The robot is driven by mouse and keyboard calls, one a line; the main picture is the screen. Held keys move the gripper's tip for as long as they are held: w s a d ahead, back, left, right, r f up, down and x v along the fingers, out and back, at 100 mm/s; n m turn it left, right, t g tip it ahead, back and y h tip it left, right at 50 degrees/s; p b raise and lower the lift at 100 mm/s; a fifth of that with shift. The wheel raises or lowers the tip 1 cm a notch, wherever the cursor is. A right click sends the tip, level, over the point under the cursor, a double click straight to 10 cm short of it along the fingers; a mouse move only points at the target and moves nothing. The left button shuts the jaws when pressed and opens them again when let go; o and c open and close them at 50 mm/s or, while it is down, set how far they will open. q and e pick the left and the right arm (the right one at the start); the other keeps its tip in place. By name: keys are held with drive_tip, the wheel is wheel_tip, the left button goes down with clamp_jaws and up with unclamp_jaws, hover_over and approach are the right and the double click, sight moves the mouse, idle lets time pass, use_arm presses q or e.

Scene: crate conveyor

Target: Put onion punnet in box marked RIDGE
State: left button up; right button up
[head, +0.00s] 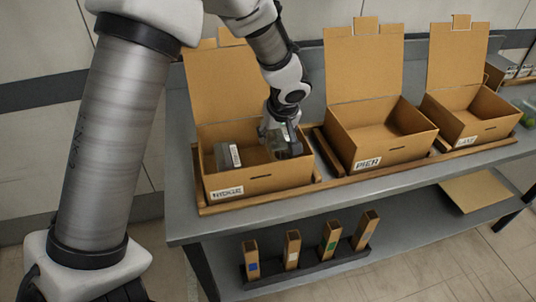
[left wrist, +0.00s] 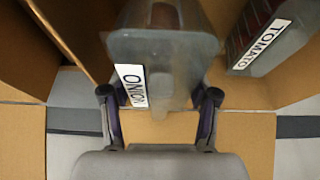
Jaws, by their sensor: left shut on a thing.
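The onion punnet (left wrist: 190,48), a clear tray with a white ONION label, is between the fingers of my left gripper (left wrist: 160,96). In the head view my left gripper (head: 280,138) is shut on the punnet (head: 292,150), low inside the right part of the leftmost open cardboard box (head: 265,183). That box's front label is blurred and may read RIDGE. I cannot tell whether the punnet touches the box floor. My right gripper is not in view.
A tomato punnet (left wrist: 270,40) stands in the left part of the same box, also seen in the head view (head: 228,157). An empty box marked PIER (head: 395,153) and another empty box (head: 490,131) stand to the right. Raised lids stand behind the boxes.

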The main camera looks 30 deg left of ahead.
sight(280, 132)
use_arm(q)
drive_tip(key=f, duration=0.5)
drive_tip(key=shift+w, duration=0.2)
drive_tip(key=shift+f, duration=0.3)
drive_tip(key=shift+b, duration=0.3)
drive_tip(key=shift+f, duration=0.2)
drive_tip(key=o, duration=1.2)
drive_tip(key=shift+c, duration=0.2)
drive_tip(key=shift+r, duration=0.1)
drive_tip(key=shift+r, duration=0.15)
drive_tip(key=p+v, duration=0.2)
drive_tip(key=v, duration=1)
